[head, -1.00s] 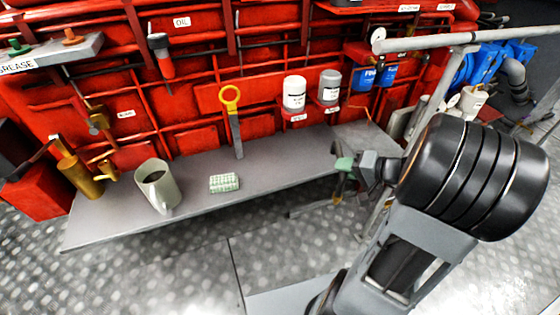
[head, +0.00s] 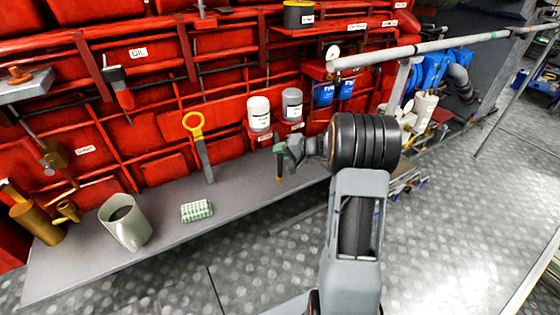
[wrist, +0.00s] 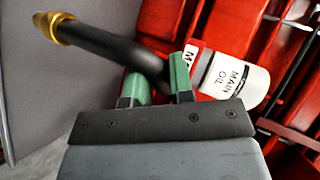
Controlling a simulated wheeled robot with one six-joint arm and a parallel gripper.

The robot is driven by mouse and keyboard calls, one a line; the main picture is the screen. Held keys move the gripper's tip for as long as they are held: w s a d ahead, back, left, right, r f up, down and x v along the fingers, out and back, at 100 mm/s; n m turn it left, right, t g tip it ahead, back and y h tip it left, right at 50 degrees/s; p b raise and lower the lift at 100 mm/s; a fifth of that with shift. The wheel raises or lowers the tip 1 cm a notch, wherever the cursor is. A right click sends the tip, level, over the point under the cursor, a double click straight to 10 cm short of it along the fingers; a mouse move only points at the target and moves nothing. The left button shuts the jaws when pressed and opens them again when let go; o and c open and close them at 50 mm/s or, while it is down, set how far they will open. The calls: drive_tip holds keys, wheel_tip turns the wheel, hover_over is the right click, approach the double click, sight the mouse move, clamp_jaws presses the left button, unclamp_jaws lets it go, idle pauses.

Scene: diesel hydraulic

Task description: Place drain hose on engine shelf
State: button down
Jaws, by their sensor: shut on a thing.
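The drain hose is a black tube with a brass end. It shows in the wrist view (wrist: 108,46), crossing from upper left to behind my fingers. My gripper (wrist: 159,84), with green fingertips, is shut on the hose. In the head view my gripper (head: 280,148) is in front of the red engine, and the hose (head: 279,167) hangs down from it above the right part of the long grey shelf (head: 155,250). A gap to the shelf is hard to judge. Part of the hose is hidden by my fingers.
A white canister (head: 259,113) and a grey canister (head: 292,104) sit behind my gripper. The shelf right of the block looks clear.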

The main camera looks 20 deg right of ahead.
drive_tip(key=f, duration=0.4)
drive_tip(key=shift+w+f, duration=0.25)
drive_tip(key=shift+w, duration=0.15)
drive_tip(key=shift+f+b, duration=0.25)
drive_tip(key=shift+b, duration=0.25)
drive_tip(key=c, duration=1)
unclamp_jaws()
drive_tip(key=shift+r, duration=0.1)
